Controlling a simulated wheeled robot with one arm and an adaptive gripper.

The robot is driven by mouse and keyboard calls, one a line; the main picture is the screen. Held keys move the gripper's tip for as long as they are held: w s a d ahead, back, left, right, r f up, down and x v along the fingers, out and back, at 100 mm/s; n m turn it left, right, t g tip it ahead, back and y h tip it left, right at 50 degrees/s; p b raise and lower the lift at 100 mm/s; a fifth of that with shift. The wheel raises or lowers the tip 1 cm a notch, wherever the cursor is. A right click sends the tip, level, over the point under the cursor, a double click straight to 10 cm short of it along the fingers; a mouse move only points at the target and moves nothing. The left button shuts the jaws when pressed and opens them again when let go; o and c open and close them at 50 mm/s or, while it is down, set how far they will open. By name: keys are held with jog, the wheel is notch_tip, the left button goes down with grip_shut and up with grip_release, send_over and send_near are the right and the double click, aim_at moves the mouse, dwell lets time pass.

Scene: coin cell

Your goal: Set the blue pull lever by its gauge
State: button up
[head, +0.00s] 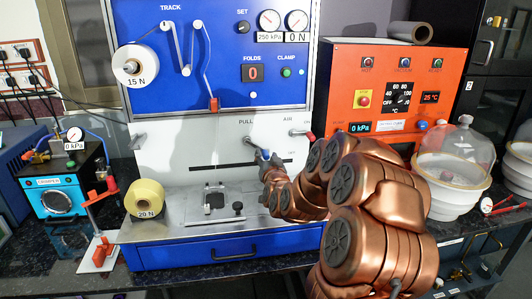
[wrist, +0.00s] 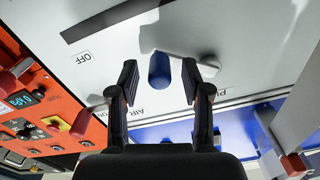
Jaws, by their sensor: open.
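The pull lever is a grey arm with a blue grip (wrist: 159,70) on the white panel below the word PULL. In the wrist view the grip lies between the tips of my open gripper (wrist: 159,80), with a gap on each side. In the head view the blue grip (head: 265,154) shows just above my gripper (head: 269,164), which is small and partly hidden by my copper arm. The dial gauge (head: 297,20) at the top right of the blue panel has a label reading 0 N. Beside it, another gauge (head: 270,20) reads 250 kPa.
A metal clamp fixture (head: 215,197) and a yellow roll (head: 145,198) are below. An orange control box (head: 345,85) and a glass bell jar (head: 455,155) stand at right.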

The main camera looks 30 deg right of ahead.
jog(key=shift+x, duration=0.75)
jog(key=shift+r, duration=0.1)
jog(key=shift+c, duration=0.2)
grip_shut()
